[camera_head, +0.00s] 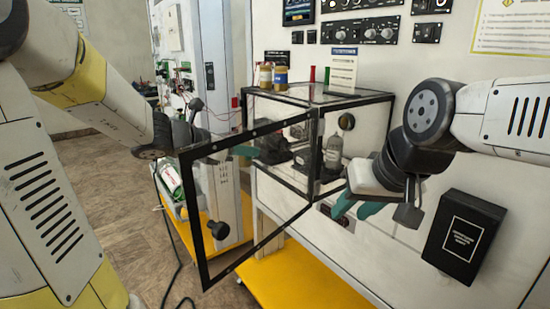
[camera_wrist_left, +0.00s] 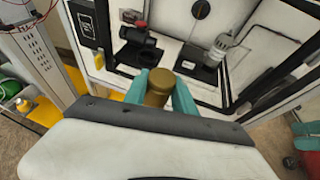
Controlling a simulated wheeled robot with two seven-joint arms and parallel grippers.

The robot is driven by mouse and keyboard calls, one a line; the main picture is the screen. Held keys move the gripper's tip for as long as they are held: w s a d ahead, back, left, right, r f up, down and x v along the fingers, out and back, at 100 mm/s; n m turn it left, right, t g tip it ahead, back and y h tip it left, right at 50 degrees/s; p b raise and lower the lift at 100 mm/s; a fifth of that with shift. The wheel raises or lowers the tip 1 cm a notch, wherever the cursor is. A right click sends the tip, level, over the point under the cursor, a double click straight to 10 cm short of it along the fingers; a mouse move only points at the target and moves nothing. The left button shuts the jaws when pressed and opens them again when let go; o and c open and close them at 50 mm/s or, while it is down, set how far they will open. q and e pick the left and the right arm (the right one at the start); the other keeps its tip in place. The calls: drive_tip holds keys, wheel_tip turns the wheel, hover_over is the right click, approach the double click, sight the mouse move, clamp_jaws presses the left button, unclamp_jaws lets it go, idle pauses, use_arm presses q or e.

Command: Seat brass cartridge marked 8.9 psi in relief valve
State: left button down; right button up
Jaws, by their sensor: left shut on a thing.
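My left gripper (camera_head: 243,150) reaches toward the open front of a clear, black-framed box (camera_head: 352,100). In the left wrist view its teal fingers (camera_wrist_left: 160,88) are shut on a brass cartridge (camera_wrist_left: 158,86), with its round end facing the camera. Any marking on it cannot be read. A black fitting (camera_head: 275,148), perhaps the relief valve, stands inside the box; it also shows in the left wrist view (camera_wrist_left: 139,48), beyond the cartridge and apart from it. My right gripper (camera_head: 356,206) is outside the box at right, its teal fingers apart and empty.
The box's clear door (camera_head: 197,232) stands swung open at the front, beside my left gripper. A grey bottle-shaped part (camera_head: 334,153) stands inside at right. Brass-coloured jars (camera_head: 281,78), small coloured cylinders and a card (camera_head: 343,67) stand on top. A black box (camera_head: 463,238) is on the right panel.

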use_arm(q)
drive_tip(key=shift+s+d+r, duration=0.15)
drive_tip(key=shift+s+r, duration=0.1)
drive_tip(key=shift+r, duration=0.55)
drive_tip(key=shift+w+d+r, duration=0.1)
drive_tip(key=shift+d+r, duration=0.05)
drive_tip(key=w+d, duration=0.2)
drive_tip(key=w, duration=0.2)
drive_tip(key=w+d+f, duration=0.1)
drive_tip(key=w+d, duration=0.1)
drive_tip(key=w, duration=0.3)
drive_tip(key=w+d, duration=0.3)
drive_tip(key=w, duration=0.1)
drive_tip(key=shift+w+f, duration=0.2)
drive_tip(key=shift+w, duration=0.1)
drive_tip(key=shift+d+f, duration=0.1)
drive_tip(key=shift+f, duration=1.65)
drive_tip(key=shift+f, duration=0.1)
drive_tip(key=c, duration=1)
unclamp_jaws()
drive_tip(key=shift+c, duration=0.2)
